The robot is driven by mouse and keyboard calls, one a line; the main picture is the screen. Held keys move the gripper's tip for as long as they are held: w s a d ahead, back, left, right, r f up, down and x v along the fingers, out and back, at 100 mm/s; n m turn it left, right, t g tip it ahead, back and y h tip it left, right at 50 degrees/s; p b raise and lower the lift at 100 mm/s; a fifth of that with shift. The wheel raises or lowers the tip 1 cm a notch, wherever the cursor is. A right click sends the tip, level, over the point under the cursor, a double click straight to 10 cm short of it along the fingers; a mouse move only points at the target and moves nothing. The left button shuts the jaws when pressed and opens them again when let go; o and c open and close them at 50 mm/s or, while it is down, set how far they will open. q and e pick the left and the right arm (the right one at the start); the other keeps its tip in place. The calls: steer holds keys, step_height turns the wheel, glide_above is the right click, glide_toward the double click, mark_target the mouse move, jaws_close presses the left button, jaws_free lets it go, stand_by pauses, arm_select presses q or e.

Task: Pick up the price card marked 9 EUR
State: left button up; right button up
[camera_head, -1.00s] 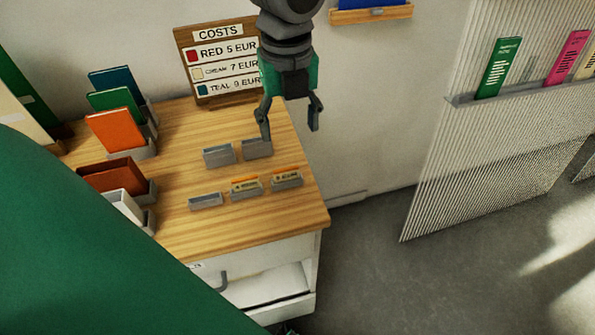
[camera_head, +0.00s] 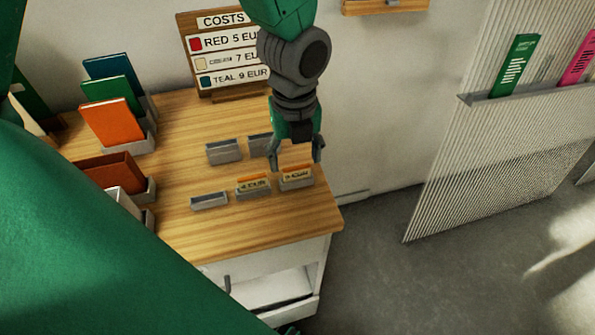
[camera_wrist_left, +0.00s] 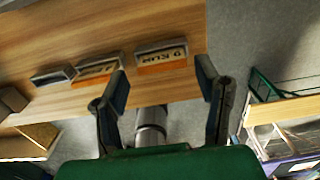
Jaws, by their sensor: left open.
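The price card that seems to read 9 EUR (camera_head: 296,175) stands in the right small grey holder of the front row on the wooden table; its small print is blurred. It has an orange top edge and also shows in the left wrist view (camera_wrist_left: 163,58). A similar card, perhaps 4 EUR (camera_head: 253,185), stands in the holder to its left. My left gripper (camera_head: 296,162) is open and empty, pointing down just above and behind the right card. In the left wrist view its fingers (camera_wrist_left: 161,76) appear on either side of that card, apart from it. My right gripper is not in view.
An empty grey holder (camera_head: 209,201) stands left of the cards, and two more (camera_head: 224,151) stand behind. A COSTS board (camera_head: 222,52) stands at the back. Colored booklets (camera_head: 111,122) stand at the left. The table's front right is clear.

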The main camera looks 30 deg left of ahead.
mark_target(297, 166)
arm_select(q)
step_height(297, 166, down, 4)
steer(key=shift+w+d+f, duration=0.1)
steer(key=shift+w+d, duration=0.05)
steer(key=shift+d, duration=0.1)
steer(key=c, duration=0.3)
steer(key=shift+c, duration=1.1)
